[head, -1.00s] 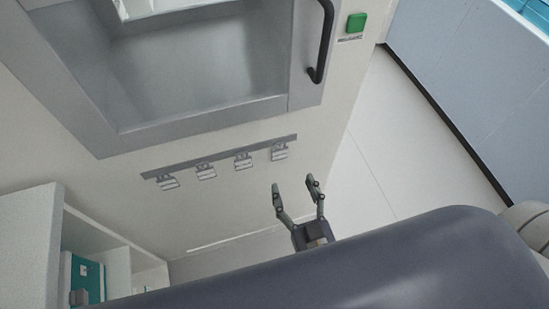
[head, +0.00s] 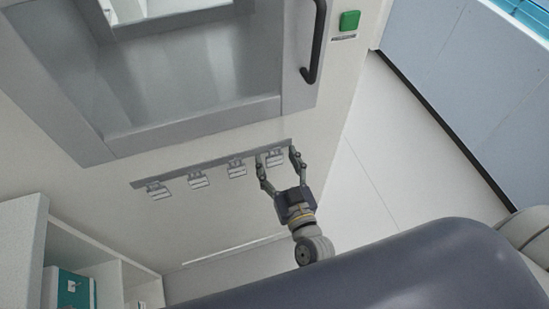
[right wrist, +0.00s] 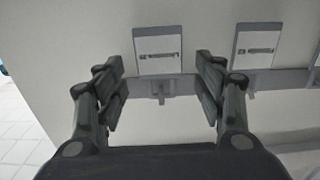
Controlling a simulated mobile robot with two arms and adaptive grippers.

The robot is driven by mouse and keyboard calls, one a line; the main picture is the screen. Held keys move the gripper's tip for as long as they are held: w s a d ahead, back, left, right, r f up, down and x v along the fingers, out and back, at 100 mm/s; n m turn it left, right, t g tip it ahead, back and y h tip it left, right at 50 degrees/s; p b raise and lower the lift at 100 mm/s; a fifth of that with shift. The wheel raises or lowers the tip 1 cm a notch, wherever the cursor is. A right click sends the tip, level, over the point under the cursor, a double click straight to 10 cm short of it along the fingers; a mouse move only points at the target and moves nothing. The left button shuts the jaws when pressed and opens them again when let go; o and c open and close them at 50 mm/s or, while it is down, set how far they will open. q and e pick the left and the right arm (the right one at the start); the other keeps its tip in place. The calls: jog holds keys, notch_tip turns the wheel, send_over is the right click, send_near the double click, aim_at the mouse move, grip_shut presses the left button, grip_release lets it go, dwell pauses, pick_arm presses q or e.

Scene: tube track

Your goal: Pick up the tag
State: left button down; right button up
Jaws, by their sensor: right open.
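Several white tags hang in a row from a grey rail (head: 212,164) on the wall below a window-like hatch. The rightmost tag (head: 275,158) is in line with my right gripper (head: 277,158), which is open with its fingertips on either side of it in the head view. In the right wrist view this tag (right wrist: 158,50) shows between and beyond the open fingers (right wrist: 160,75), with a small dark printed line on it. The fingers do not appear to touch it. A second tag (right wrist: 254,46) hangs to its right there. My left gripper is out of view.
A grey-framed hatch (head: 190,125) with a black handle (head: 316,45) is above the rail. A green button (head: 349,21) is at its right. A white shelf with a teal box (head: 72,289) stands at lower left. Open floor (head: 385,150) lies to the right.

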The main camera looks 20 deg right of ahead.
jog(key=c, duration=0.9)
jog(key=shift+r, duration=0.1)
